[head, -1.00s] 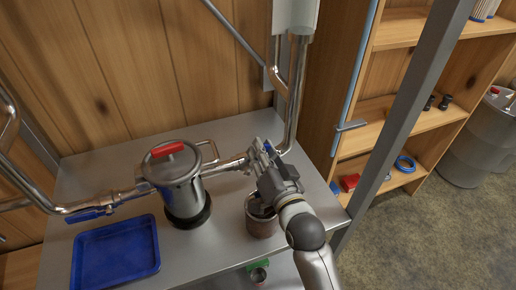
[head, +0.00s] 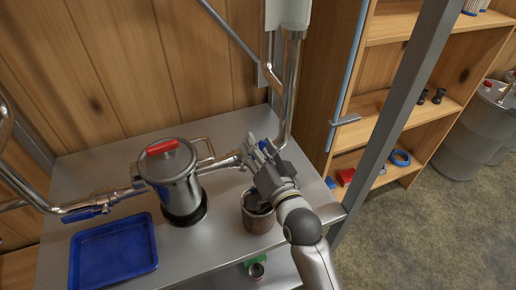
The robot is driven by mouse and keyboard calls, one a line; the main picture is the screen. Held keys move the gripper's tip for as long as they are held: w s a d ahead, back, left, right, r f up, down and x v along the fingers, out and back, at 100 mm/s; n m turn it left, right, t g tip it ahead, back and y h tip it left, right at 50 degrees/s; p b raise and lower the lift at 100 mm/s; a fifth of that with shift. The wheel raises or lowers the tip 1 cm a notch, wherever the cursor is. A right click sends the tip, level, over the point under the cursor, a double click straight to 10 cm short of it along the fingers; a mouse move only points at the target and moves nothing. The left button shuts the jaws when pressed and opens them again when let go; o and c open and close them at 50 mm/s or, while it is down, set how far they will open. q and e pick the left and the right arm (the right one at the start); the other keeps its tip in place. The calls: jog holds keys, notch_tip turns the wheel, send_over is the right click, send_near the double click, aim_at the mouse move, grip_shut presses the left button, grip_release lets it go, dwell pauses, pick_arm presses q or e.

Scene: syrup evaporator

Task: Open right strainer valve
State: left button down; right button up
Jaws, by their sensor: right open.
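The steel strainer pot (head: 170,177) with a red lid handle stands on the metal table, with pipes joining it on both sides. The right strainer valve sits on the pipe (head: 222,162) right of the pot. My right gripper (head: 259,150) is open at this valve, its fingers covering most of it. A little blue shows among the fingers; I cannot tell whether they touch the handle. The left valve's blue handle (head: 86,214) lies along the left pipe. My left gripper is not in view.
A blue tray (head: 113,254) lies at the table's front left. A brown-grey cup (head: 257,219) stands just below my right gripper. A vertical steel pipe (head: 290,88) rises behind it. A grey post (head: 400,95) and wooden shelves (head: 408,112) are to the right.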

jog(key=shift+s, duration=0.1)
jog(key=v, duration=1.2)
